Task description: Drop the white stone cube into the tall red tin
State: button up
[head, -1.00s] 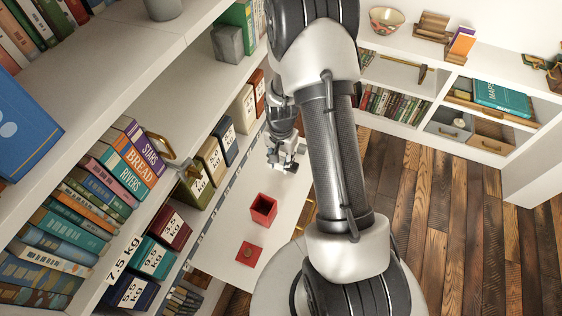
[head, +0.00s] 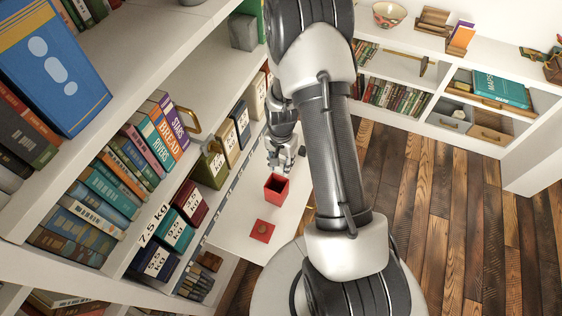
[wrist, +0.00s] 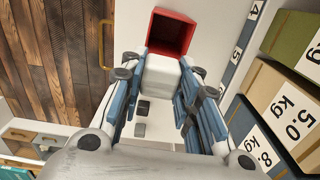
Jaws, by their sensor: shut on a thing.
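My gripper (wrist: 158,90) is shut on the white stone cube (wrist: 160,76), which sits between its two fingers in the wrist view. The open red tin (wrist: 172,33) stands just beyond the cube in that view, and its dark inside shows. In the head view my gripper (head: 285,162) is close to the tall red tin (head: 276,189), above and behind it in the picture. I cannot make out the cube in the head view. The cube's gap to the tin's rim is hard to judge.
A flat red square with a knob (head: 262,231) lies on the white shelf board (head: 230,228) near the tin. Labelled weight boxes (head: 211,165) line the left side. Small dark blocks (wrist: 141,118) lie under my gripper in the wrist view. Wooden floor is on the right.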

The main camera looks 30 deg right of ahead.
aim_at(281, 170)
jog(key=shift+a+f+b, duration=0.1)
jog(key=shift+f+b, duration=0.9)
jog(key=shift+f, duration=0.85)
jog(key=shift+s, duration=0.1)
jog(key=o, duration=1.2)
notch_tip(281, 170, up, 12)
jog(key=shift+r, duration=0.1)
